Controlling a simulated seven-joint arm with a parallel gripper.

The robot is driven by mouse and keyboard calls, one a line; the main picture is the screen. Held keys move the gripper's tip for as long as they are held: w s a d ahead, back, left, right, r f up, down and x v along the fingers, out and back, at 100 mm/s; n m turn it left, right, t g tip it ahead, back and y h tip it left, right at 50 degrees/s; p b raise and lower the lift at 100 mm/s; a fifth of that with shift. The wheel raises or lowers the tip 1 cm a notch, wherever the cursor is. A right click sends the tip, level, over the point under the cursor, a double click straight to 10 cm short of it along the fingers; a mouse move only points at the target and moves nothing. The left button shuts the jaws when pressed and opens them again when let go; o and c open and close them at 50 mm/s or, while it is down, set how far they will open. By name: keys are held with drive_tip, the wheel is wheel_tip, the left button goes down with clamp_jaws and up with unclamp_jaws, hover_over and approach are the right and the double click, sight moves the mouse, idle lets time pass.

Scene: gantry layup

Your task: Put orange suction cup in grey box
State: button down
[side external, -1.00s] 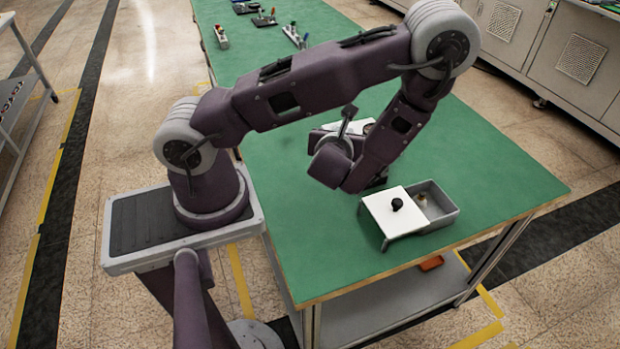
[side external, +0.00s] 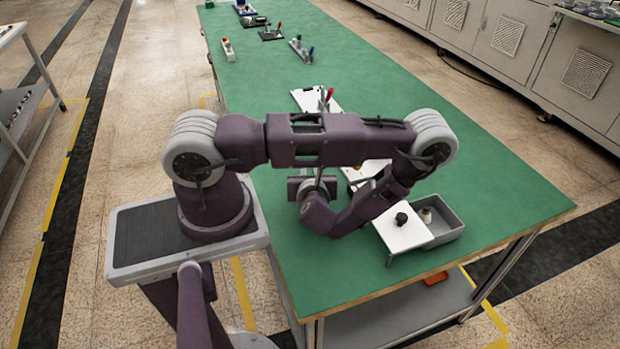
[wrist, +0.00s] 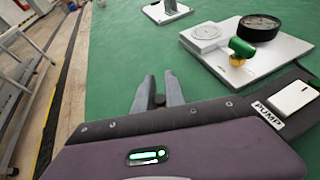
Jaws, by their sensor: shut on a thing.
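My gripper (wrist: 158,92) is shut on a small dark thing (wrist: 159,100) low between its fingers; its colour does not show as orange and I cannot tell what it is. In the side view the gripper (side external: 321,168) is partly hidden behind my arm. The grey box (side external: 452,226) stands near the table's front right corner, right of my gripper and apart from it. A white lid (side external: 398,238) with a black knob covers its left part; the right part is open. A small pale and brownish thing (side external: 427,214) shows inside. I cannot identify an orange suction cup.
A white plate (wrist: 268,64) holds a black gauge (wrist: 260,27) and a green-handled valve (wrist: 242,47). A red-handled clamp (side external: 328,95) stands on another plate beyond my arm. Small clamps (side external: 302,50) lie farther back. The green table (side external: 480,130) is clear to the right.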

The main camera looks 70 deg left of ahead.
drive_tip(key=shift+f, duration=0.75)
drive_tip(key=shift+f, duration=0.1)
drive_tip(key=c, duration=1.4)
unclamp_jaws()
drive_tip(key=shift+d, duration=0.1)
